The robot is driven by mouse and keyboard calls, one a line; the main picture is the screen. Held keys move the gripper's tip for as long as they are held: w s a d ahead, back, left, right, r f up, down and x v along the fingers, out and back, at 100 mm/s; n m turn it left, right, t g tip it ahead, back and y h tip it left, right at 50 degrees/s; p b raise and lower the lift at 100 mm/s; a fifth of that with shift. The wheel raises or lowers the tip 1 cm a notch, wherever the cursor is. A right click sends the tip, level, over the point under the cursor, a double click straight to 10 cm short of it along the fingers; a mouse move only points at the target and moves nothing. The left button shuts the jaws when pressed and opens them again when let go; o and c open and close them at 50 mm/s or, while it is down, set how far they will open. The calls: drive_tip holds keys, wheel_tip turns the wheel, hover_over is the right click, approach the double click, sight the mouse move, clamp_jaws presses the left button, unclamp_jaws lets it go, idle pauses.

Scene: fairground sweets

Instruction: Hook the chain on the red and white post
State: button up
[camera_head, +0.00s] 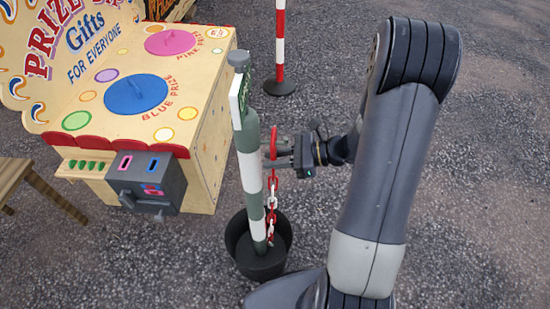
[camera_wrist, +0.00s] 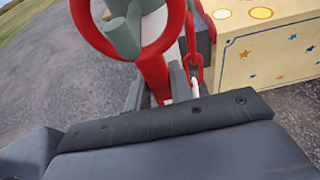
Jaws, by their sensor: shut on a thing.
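My gripper (camera_head: 280,157) is shut on the red hook (camera_head: 273,143) at the end of a red and white chain (camera_head: 271,205). It is right beside the green and white post (camera_head: 252,170). In the wrist view, the hook's red ring (camera_wrist: 164,62) shows large at the top, between my gripper's fingers (camera_wrist: 157,88). Part of the green post (camera_wrist: 122,38) shows through the ring; I cannot tell whether the ring is around it or only in front. The chain hangs down to the black tub. The red and white post (camera_head: 280,42) stands farther back, its top out of view.
The green and white post stands in a black tub (camera_head: 240,262). A yellow prize stall (camera_head: 200,135) with a grey coin box (camera_head: 160,185) is to the left. A wooden stool (camera_head: 30,180) is at the far left. Open gravel lies right and behind.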

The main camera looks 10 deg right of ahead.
drive_tip(key=s+d+p, duration=0.1)
drive_tip(key=s+d, duration=0.1)
drive_tip(key=d, duration=0.5)
drive_tip(key=shift+s, duration=0.15)
idle(0.7)
idle(1.0)
